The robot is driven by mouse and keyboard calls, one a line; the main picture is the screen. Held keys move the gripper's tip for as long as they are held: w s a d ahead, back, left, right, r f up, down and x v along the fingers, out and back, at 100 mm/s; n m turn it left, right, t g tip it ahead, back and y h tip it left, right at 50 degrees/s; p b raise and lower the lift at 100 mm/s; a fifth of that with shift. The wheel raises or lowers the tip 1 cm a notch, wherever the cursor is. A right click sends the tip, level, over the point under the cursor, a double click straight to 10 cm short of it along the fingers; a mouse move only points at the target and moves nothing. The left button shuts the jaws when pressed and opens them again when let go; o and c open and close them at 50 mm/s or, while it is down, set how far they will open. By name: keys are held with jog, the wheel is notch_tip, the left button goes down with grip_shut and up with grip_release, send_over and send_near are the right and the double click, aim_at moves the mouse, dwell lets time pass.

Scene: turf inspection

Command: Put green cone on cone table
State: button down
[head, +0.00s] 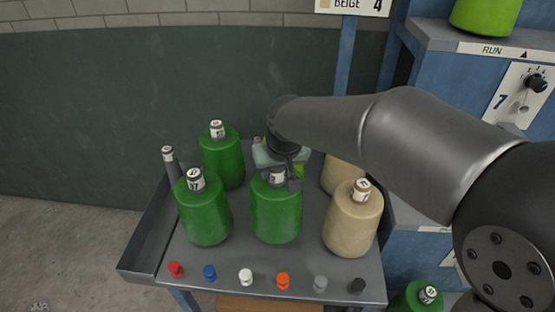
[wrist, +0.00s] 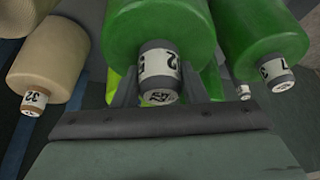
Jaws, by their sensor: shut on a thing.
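My gripper (head: 279,172) is shut on the grey tip of a dark green cone (head: 277,212), with its fingers around the tip in the wrist view (wrist: 158,88). The held cone (wrist: 160,35) is upright in the middle of the grey cone table (head: 300,262). I cannot tell if its base touches the table top. Two other dark green cones stand on the table, one at front left (head: 205,217) and one behind it (head: 222,160). A brighter green cone is mostly hidden behind my gripper.
A beige cone (head: 353,222) stands at the table's right, with another partly hidden behind it. A bare grey tube (head: 171,164) stands at the left. Coloured pegs line the front edge, including a red one (head: 176,269). A blue machine (head: 440,95) stands at right.

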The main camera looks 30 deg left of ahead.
aim_at(277, 182)
jog(key=shift+w+f, duration=0.1)
jog(key=shift+f, duration=1.95)
jog(key=c, duration=0.9)
grip_release()
jog(key=shift+f, duration=0.1)
jog(key=v, duration=1.2)
jog(key=w+d+f+m+h, duration=0.1)
jog(key=d+f+m, duration=0.1)
jog(key=d, duration=0.9)
jog(key=w+d+f+m+h, duration=0.1)
jog(key=d+f+m, duration=0.1)
jog(key=d, duration=0.9)
jog(key=s+d+f+m, duration=0.2)
jog(key=s+d, duration=0.2)
jog(key=d, duration=0.1)
jog(key=s+d+f+m+g+h, duration=0.1)
jog(key=s+d+f, duration=0.1)
jog(key=s+d, duration=0.2)
jog(key=s+d+f+m+g, duration=0.1)
jog(key=s+d+f+m, duration=0.1)
jog(key=d, duration=0.6)
jog(key=shift+s+d+f+m+b, duration=0.2)
jog(key=shift+s+f, duration=0.1)
jog(key=shift+s, duration=0.2)
jog(key=shift+s+d+f+m+b, duration=0.15)
jog(key=shift+s+f, duration=0.1)
jog(key=shift+s, duration=0.25)
